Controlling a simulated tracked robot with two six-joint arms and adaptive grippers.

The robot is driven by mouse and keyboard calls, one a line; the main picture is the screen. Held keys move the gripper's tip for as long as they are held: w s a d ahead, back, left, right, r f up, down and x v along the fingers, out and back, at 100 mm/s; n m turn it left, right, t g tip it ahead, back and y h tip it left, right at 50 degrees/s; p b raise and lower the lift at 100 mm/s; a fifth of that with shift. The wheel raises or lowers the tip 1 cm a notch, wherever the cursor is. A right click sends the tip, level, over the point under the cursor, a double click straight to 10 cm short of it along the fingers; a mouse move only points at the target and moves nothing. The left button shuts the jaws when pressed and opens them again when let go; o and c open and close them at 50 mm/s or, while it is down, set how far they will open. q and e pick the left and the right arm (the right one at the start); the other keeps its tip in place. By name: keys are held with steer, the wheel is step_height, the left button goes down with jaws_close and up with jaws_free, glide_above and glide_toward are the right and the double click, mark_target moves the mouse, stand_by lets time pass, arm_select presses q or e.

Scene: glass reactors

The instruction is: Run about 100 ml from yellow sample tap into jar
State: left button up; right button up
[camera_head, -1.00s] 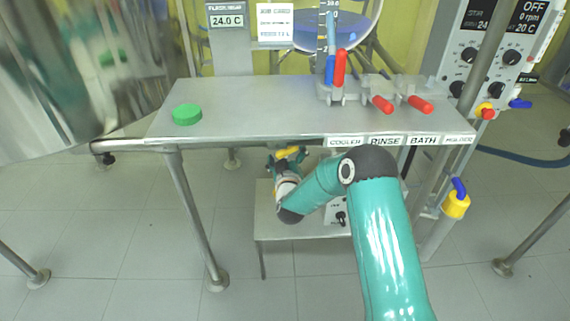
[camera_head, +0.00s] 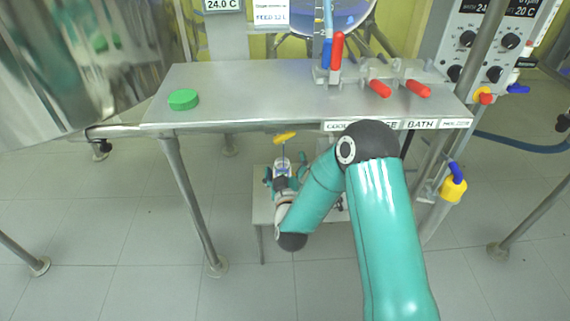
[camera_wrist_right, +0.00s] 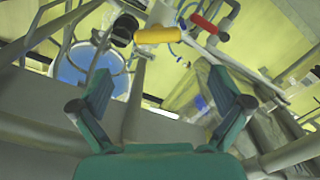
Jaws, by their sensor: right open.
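The yellow tap handle (camera_head: 285,137) shows below the front edge of the bench in the head view. It also shows at the top of the right wrist view (camera_wrist_right: 158,36), beyond the fingertips and apart from them. My right gripper (camera_head: 283,172) is below the handle, above the small lower stand. Its two fingers (camera_wrist_right: 163,92) are spread with nothing between them in the wrist view. A small clear, pale thing (camera_head: 282,160) shows at the gripper in the head view; I cannot tell whether it is the jar. My left gripper is out of view.
A green lid-like disc (camera_head: 183,99) lies on the steel bench (camera_head: 240,92). Red handles (camera_head: 380,88) and a blue one stand at the bench's back right. The lower stand (camera_head: 262,210) is partly hidden by my right arm. A yellow valve (camera_head: 453,188) is at the right.

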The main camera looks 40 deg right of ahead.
steer(key=s+a+f+n+g+y, duration=0.1)
steer(key=s+a+f+g+y, duration=0.3)
steer(key=a+f, duration=0.5)
steer(key=s+a+f+n+g+y, duration=0.1)
steer(key=s+a+f+g+y, duration=0.1)
steer(key=s+a+f+y, duration=0.65)
steer(key=s+a+f+m+g, duration=0.2)
steer(key=s+a+f+g, duration=0.15)
steer(key=s, duration=0.35)
steer(key=s+a+f+m+g, duration=0.1)
steer(key=s+a+f+g, duration=0.3)
steer(key=s, duration=0.3)
step_height(320, 180, up, 32)
steer(key=d+g+p, duration=0.1)
steer(key=p, duration=3.1)
steer(key=shift+s+d+m+y, duration=0.15)
steer(key=shift+d+m+y, duration=0.05)
steer(key=shift+m+y, duration=0.2)
